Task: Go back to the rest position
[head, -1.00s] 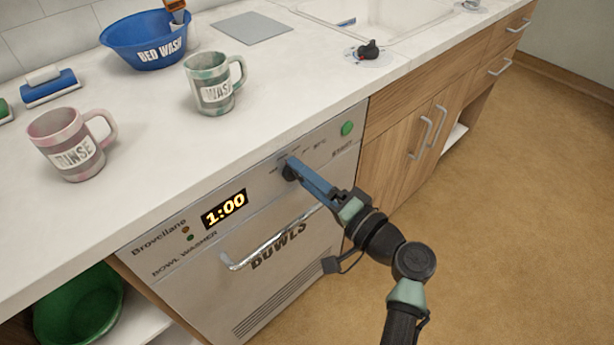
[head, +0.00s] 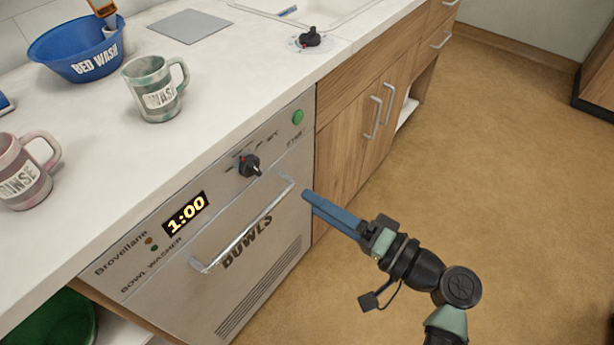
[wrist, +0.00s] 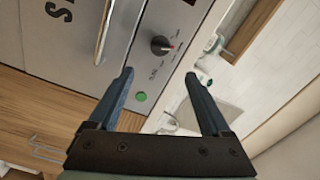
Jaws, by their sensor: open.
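My gripper (head: 306,199) is in front of the bowl washer (head: 135,283), just right of its handle, with nothing between its blue fingers. In the wrist view my gripper (wrist: 158,76) shows its two fingers spread wide apart. The washer's black knob (head: 249,165) is free of the fingers, and it also shows beyond the fingertips in the wrist view (wrist: 161,45). The washer's display reads 1:00. Its green button (head: 298,117) sits at the upper right of the panel.
The silver door handle (head: 245,226) sticks out close to my gripper. On the counter (head: 225,80) stand a green-white mug (head: 153,90), a pink RINSE mug (head: 27,172) and a blue bowl (head: 78,50). Wooden cabinets (head: 345,140) lie right of the washer. The brown floor (head: 500,140) on the right is clear.

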